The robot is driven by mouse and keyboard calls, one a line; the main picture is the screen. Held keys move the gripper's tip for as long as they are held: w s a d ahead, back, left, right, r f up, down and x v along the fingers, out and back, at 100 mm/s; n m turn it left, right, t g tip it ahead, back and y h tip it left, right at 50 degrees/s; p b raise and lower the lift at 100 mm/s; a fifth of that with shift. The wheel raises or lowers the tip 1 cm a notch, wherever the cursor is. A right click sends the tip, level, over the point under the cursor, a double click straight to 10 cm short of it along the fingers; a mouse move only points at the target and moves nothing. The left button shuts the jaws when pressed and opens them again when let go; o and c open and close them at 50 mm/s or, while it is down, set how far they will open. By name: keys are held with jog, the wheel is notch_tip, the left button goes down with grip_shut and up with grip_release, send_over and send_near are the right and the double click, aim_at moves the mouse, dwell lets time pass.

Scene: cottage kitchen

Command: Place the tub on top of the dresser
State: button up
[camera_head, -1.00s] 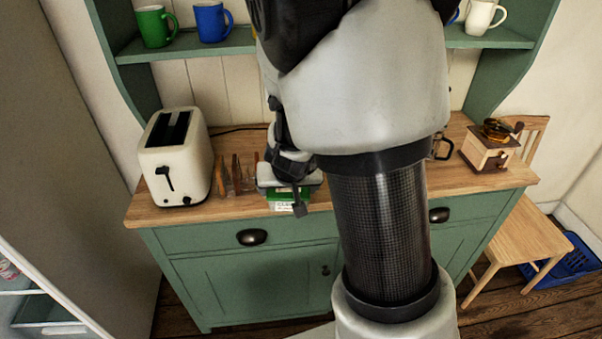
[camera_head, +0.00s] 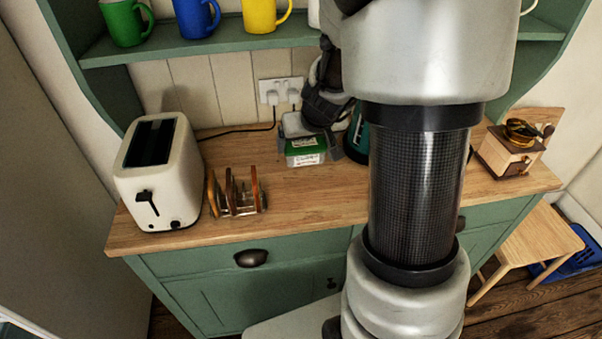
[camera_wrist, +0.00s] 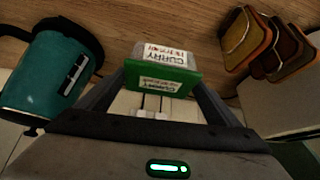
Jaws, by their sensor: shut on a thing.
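The tub (camera_head: 305,150) is small, with a green part, a pale part and a printed label. In the wrist view the tub (camera_wrist: 162,76) sits between the two fingers, and the label reads "CURRY". My gripper (camera_head: 313,148) is shut on it over the back part of the dresser's wooden top (camera_head: 300,195). The wooden top also fills the background of the wrist view (camera_wrist: 170,18). I cannot tell whether the tub touches the wood. My arm hides part of the dresser to the right of the tub.
A teal kettle (camera_head: 357,138) stands close to the right of the tub, partly hidden. A toast rack (camera_head: 236,196) and a cream toaster (camera_head: 158,175) stand left. A coffee grinder (camera_head: 510,150) is far right. A shelf with mugs (camera_head: 200,44) hangs above. Wood in front of the tub is clear.

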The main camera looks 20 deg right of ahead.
aim_at(306, 159)
jog(key=f+b, duration=0.3)
jog(key=f, duration=0.2)
jog(key=shift+s+f, duration=0.2)
jog(key=shift+f+b, duration=1.75)
jog(key=shift+f, duration=0.25)
jog(key=shift+f, duration=0.15)
jog(key=o, duration=1.1)
